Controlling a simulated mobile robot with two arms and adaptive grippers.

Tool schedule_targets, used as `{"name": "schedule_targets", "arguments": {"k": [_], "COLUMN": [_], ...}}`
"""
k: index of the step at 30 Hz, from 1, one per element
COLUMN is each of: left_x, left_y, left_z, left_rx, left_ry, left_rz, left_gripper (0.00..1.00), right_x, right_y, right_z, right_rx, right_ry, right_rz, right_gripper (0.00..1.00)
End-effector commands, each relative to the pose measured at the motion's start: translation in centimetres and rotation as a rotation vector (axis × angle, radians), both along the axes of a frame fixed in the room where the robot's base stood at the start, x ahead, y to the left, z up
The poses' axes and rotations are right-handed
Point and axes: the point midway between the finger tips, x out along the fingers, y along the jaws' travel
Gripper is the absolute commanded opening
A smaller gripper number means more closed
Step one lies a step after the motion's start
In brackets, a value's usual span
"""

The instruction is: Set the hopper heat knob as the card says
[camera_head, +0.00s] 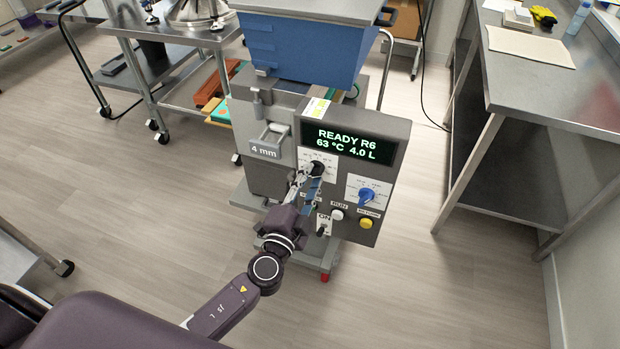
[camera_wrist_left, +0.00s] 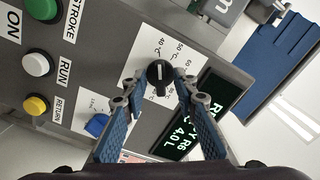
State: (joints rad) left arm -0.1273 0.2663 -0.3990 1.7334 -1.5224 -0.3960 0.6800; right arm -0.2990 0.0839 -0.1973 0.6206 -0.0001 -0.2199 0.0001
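The black heat knob (camera_head: 317,168) is on the front of the grey depositor, on a white plate under the display. In the left wrist view the knob (camera_wrist_left: 159,76) has a pale pointer line and a temperature scale around it. My left gripper (camera_head: 308,177) is at the knob; in the left wrist view its fingers (camera_wrist_left: 158,88) are apart on either side of it, with a gap visible. I cannot tell whether they touch it. The display (camera_head: 350,141) reads READY R6, 63 °C, 4.0 L. My right gripper is not in view. No card is clearly readable.
A blue knob (camera_head: 366,196) sits to the right on the same panel. Below are a white button (camera_head: 336,214), a yellow button (camera_head: 366,223) and a toggle switch (camera_head: 321,230). The blue hopper (camera_head: 300,45) is above. A steel table (camera_head: 550,80) stands at right; open floor lies between.

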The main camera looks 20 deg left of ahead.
Motion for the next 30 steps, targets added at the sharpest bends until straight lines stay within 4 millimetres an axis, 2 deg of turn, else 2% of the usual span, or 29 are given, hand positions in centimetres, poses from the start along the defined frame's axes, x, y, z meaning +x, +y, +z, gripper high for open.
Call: {"name": "schedule_targets", "arguments": {"k": [1, 9, 20, 30], "left_x": [-0.02, -0.03, -0.05, -0.06], "left_y": [0.0, 0.01, 0.02, 0.0], "left_z": [-0.01, 0.0, -0.05, -0.03], "left_rx": [0.0, 0.0, 0.024, 0.217], "left_ry": [0.0, 0.0, -0.001, -0.008], "left_rz": [0.0, 0.0, 0.0, -0.001], "left_gripper": [0.27, 0.0, 0.0, 0.0], "right_x": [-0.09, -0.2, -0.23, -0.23], "right_y": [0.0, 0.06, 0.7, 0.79], "right_z": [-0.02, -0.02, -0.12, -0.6], "right_rx": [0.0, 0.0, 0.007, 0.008], "right_ry": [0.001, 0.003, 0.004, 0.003], "right_rz": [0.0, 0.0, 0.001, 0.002], "right_gripper": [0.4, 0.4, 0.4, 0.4]}}
